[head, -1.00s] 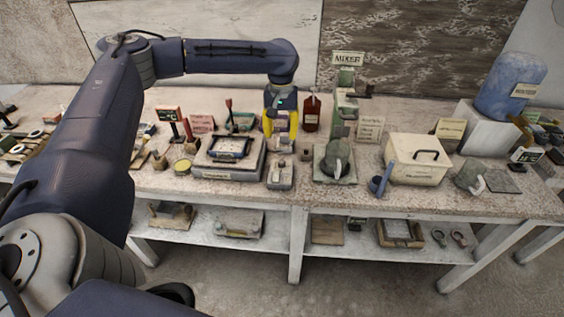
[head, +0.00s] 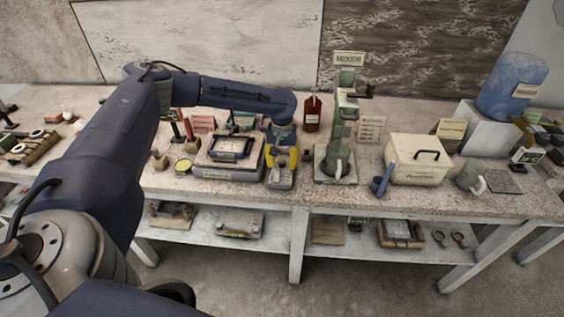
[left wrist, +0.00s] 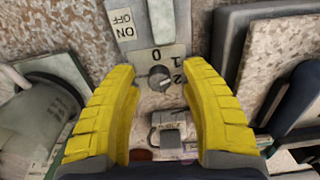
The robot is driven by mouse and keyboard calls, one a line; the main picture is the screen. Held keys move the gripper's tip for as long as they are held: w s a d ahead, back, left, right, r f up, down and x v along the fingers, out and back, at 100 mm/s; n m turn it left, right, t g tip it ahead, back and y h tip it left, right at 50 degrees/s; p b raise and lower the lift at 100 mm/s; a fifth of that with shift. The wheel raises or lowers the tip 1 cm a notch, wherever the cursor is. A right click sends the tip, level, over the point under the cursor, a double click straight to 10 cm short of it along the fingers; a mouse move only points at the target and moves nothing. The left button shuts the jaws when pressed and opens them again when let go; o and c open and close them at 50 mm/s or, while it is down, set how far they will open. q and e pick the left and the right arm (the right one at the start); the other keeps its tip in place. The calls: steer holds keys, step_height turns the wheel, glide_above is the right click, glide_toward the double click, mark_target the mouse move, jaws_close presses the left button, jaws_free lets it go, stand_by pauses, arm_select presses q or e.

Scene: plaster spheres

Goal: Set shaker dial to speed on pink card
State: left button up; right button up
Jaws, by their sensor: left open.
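In the left wrist view the dark round dial (left wrist: 158,77) sits on a pale plate marked 0, 1 and 2, beside an ON/OFF label. A light mark shows at its lower right; I cannot tell for certain which number it points to. My left gripper (left wrist: 160,70) is open, its yellow fingers on either side of the dial, apart from it. In the head view the left gripper (head: 284,158) is over the small control box (head: 280,181), right of the shaker (head: 226,172). A pink card (head: 203,123) stands behind the shaker; its writing is unreadable. My right gripper is not in view.
A red-brown bottle (head: 312,113) stands behind the gripper. The green mixer (head: 345,105) with a grey jug (head: 337,162) is to the right, then a cream box (head: 418,158). The table's front edge is close to the control box.

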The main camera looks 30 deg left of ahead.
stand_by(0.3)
arm_select(q)
jaws_close()
stand_by(0.5)
steer(key=m, duration=0.3)
steer(key=shift+m, duration=2.5)
jaws_free()
